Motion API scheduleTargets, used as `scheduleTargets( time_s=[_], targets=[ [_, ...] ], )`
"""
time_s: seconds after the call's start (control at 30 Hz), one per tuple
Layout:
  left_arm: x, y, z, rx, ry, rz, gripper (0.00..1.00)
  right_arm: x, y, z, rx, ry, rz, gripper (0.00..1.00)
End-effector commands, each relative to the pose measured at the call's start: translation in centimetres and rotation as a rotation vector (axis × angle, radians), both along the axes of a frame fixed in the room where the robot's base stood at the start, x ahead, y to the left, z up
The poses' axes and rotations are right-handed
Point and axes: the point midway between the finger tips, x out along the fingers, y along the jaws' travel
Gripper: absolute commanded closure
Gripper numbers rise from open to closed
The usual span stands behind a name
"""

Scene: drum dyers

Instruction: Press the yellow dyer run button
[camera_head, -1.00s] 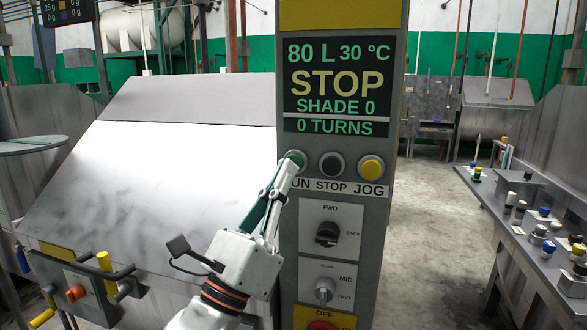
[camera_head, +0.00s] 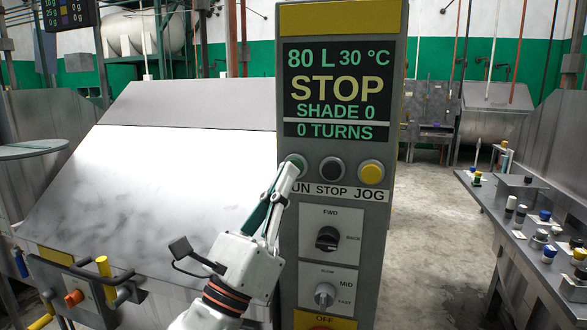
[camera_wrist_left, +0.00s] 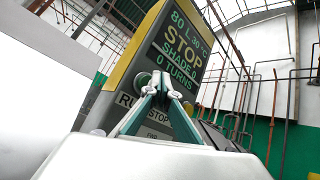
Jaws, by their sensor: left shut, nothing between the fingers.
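The dyer's control panel (camera_head: 382,95) is a tall grey column with a yellow top. Its screen (camera_head: 336,90) reads 80 L, 30 °C, STOP, SHADE 0, 0 TURNS. Below it are the green run button (camera_head: 298,160), a black stop button (camera_head: 332,169) and a yellow jog button (camera_head: 371,173). My left gripper (camera_head: 291,168) is shut and empty, its fingertips at the run button and covering part of it. Whether they touch it I cannot tell. In the left wrist view the shut fingertips (camera_wrist_left: 161,84) are in front of the panel. My right gripper is not in view.
FWD/BACK (camera_head: 327,239) and speed (camera_head: 325,296) knobs are lower on the panel. The drum dyer's pale sloping cover (camera_head: 160,190) is at the left. A grey bench (camera_head: 510,240) with several small bottles stands at the right. The floor between is clear.

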Motion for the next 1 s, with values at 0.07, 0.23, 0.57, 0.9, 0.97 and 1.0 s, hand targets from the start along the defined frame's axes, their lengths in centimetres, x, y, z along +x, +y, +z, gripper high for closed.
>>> scheduleTargets(
  time_s=[0.07, 0.23, 0.57, 0.9, 0.97, 1.0],
  targets=[
    [0.0, 0.0, -0.02, 0.0, 0.0, 0.0, 1.0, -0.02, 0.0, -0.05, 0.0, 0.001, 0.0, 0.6],
    [0.0, 0.0, -0.02, 0.0, 0.0, 0.0, 1.0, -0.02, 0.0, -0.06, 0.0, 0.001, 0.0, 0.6],
    [0.08, -0.02, -0.01, 0.0, 0.0, 0.0, 1.0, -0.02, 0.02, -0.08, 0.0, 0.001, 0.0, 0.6],
    [0.85, -0.26, -0.04, 0.001, 0.001, 0.0, 1.0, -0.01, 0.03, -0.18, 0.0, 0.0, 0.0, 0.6],
    [0.83, -0.26, -0.02, 0.0, 0.0, 0.0, 1.0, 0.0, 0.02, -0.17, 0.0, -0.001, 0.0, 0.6],
    [0.82, -0.26, -0.01, 0.0, 0.0, 0.0, 1.0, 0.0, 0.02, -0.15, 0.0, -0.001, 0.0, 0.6]
  ],
)
